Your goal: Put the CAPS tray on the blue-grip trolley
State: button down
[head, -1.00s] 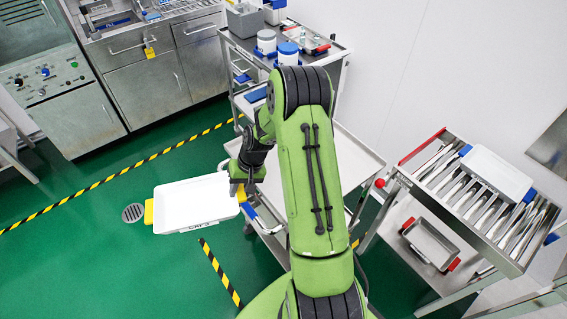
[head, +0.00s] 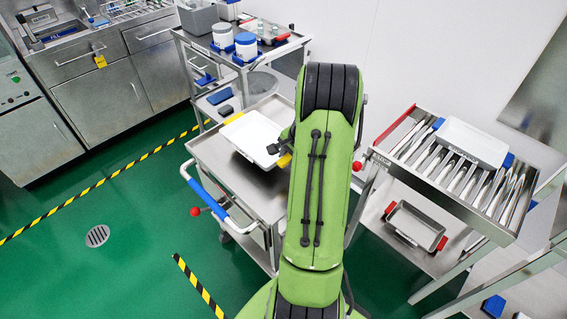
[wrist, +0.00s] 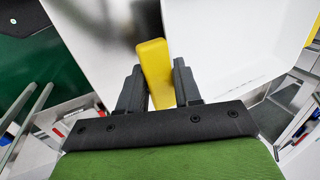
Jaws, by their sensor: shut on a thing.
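The white tray (head: 250,134) with yellow grips is over the top shelf of the blue-grip trolley (head: 207,152), towards its back. I cannot tell whether it rests on the shelf or hangs just above it. The label on its side is too small to read now. The trolley's blue grip (head: 209,200) is at its front left. My gripper (wrist: 156,68) is shut on the tray's yellow grip (wrist: 154,75); the tray's white body also shows in the wrist view (wrist: 235,40). In the head view my arm hides part of the trolley's right side.
A shelf cart (head: 290,47) with blue-lidded tubs and a grey bin stands behind the trolley. A roller rack (head: 405,185) holding another white tray (head: 474,142) with blue grips stands at the right. The front part of the trolley shelf is clear.

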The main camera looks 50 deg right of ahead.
jog(key=shift+f+b, duration=0.4)
jog(key=shift+f, duration=2.1)
jog(key=c, duration=0.8)
grip_release()
